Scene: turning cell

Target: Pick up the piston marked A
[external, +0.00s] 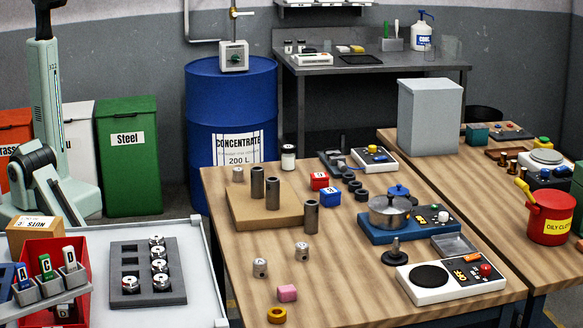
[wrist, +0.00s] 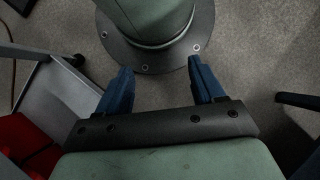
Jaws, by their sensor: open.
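My gripper's fingers cannot be made out in the external view.
Dark metal sleeves (external: 311,216) stand by the pistons, two on the tan board (external: 245,215). A foam tray (external: 125,265) lies left.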

